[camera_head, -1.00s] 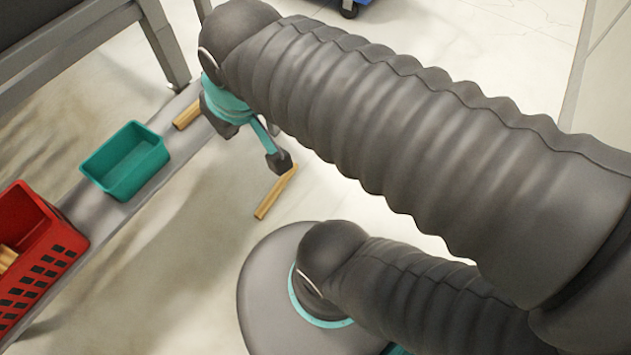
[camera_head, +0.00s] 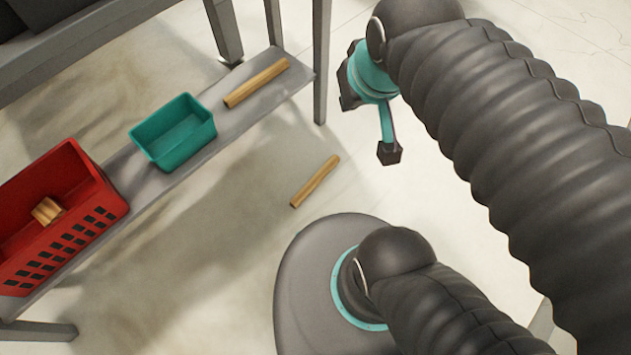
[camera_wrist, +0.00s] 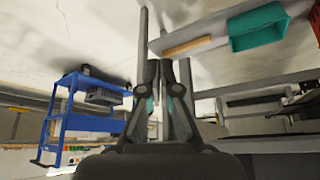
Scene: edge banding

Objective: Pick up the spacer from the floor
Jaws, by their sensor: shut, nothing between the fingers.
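A light wooden spacer (camera_head: 315,181) lies on the floor in the head view, between the low shelf and my base. A similar wooden bar (camera_head: 257,83) lies on the grey shelf (camera_head: 160,184); it also shows in the wrist view (camera_wrist: 187,46). My gripper (camera_head: 389,153) hangs to the right of the floor spacer and apart from it. In the wrist view my gripper (camera_wrist: 167,64) has its fingers shut with nothing between them. I cannot make out the floor spacer in the wrist view.
A teal bin (camera_head: 173,132) and a red crate (camera_head: 60,215) with a wooden piece inside stand on the shelf. Grey legs (camera_head: 321,60) rise at the shelf's far end. The wrist view shows a blue cart (camera_wrist: 85,122). Floor around the spacer is clear.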

